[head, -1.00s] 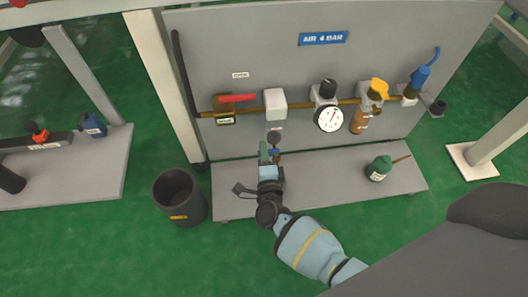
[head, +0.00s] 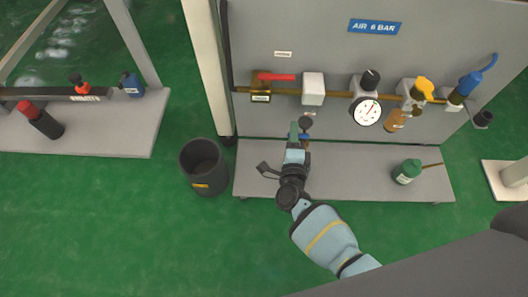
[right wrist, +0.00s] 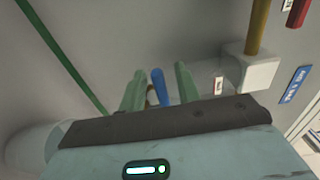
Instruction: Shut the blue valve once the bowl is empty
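The blue valve (head: 305,137) shows as a small blue piece low on the panel, partly hidden by my right gripper (head: 298,130). In the right wrist view its blue handle (right wrist: 158,88) stands between the two green fingers, with a gap on each side. My right gripper is open around it; I see no contact. A small dark round part (head: 306,121), perhaps the bowl, hangs below the white block (head: 313,88). Its contents are too small to make out. My left gripper is not in view.
A dark bucket (head: 204,167) stands on the green floor left of the grey base shelf (head: 350,180). A green oil can (head: 407,172) is on the shelf's right. A red lever (head: 276,77), a gauge (head: 367,111) and a yellow-topped unit (head: 424,88) line the brass pipe.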

